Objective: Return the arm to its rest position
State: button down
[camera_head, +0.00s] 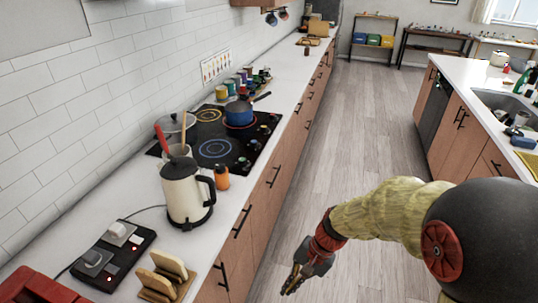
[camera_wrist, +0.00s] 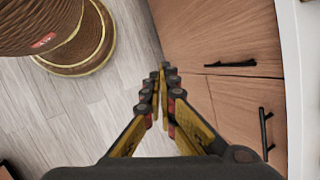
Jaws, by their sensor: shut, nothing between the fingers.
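My gripper (camera_head: 293,280) hangs low over the floor at the bottom middle of the head view, to the right of the left counter's wooden cabinets (camera_head: 262,225). My arm, in a yellowish sleeve, reaches in from the right. In the wrist view my gripper (camera_wrist: 162,72) is shut, its fingertips together and empty. The fingers point along the gap between the pale plank floor (camera_wrist: 70,110) and a cabinet front with dark handles. No object touches the fingers.
An island with a sink (camera_head: 500,105) stands at the right. The floor aisle (camera_head: 355,125) between them is clear.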

jog(key=s+d+r+n+t+h, duration=0.1)
jog(key=s+d+r+n+t, duration=0.1)
jog(key=r, duration=0.5)
jog(key=s+d+r+n+t+h, duration=0.2)
jog(key=s+d+r, duration=0.3)
jog(key=r, duration=0.3)
jog(key=s+d+r+n+t+h, duration=0.1)
jog(key=s+d+r+n+t, duration=0.1)
jog(key=d+r, duration=0.4)
jog(key=shift+s+r+t+h, duration=0.4)
jog(key=shift+s+r+t, duration=0.2)
jog(key=shift+s+r, duration=0.5)
jog(key=shift+s+f, duration=0.15)
jog(key=shift+f, duration=0.05)
